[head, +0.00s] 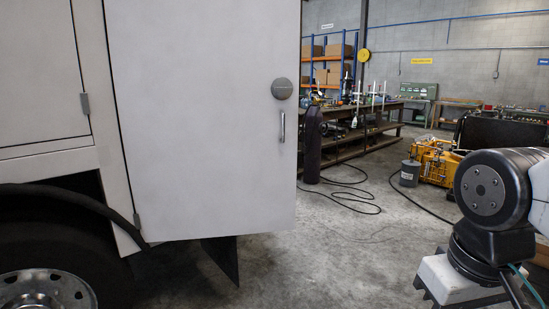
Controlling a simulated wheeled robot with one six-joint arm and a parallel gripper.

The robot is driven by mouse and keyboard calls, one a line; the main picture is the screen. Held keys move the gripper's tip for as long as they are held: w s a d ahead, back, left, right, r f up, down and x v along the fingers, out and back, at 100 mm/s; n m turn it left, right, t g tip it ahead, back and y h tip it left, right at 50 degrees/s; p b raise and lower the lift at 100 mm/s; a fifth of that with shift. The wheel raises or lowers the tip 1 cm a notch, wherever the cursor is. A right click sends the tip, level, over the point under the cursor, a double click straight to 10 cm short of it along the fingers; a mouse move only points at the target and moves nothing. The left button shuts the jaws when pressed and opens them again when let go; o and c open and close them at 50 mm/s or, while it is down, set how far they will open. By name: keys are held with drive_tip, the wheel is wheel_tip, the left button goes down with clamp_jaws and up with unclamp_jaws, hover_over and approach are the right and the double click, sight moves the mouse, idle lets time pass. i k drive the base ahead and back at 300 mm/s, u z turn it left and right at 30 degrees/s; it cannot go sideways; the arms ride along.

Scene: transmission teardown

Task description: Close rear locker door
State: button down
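The rear locker door (205,115) is a large white panel on the side of the truck, filling the left-centre of the head view. It has a vertical metal handle (282,127) near its right edge and a round grey latch (282,88) above that. A hinge shows at its lower left. No locker interior shows, and I cannot tell from this view how far the door stands open. My arm's dark joint and pale links are at the right, well apart from the door. My gripper is not in view.
The truck's wheel (45,290) and curved fender are at lower left, with a dark flap (222,258) below the door. A dark cylinder (312,145), hoses, a grey bucket (409,173) and yellow machinery (432,160) stand behind. The concrete floor in the middle foreground is clear.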

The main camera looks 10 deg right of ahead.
sight(210, 144)
drive_tip(key=u, duration=0.6)
drive_tip(key=i, duration=1.25)
drive_tip(key=z, duration=0.7)
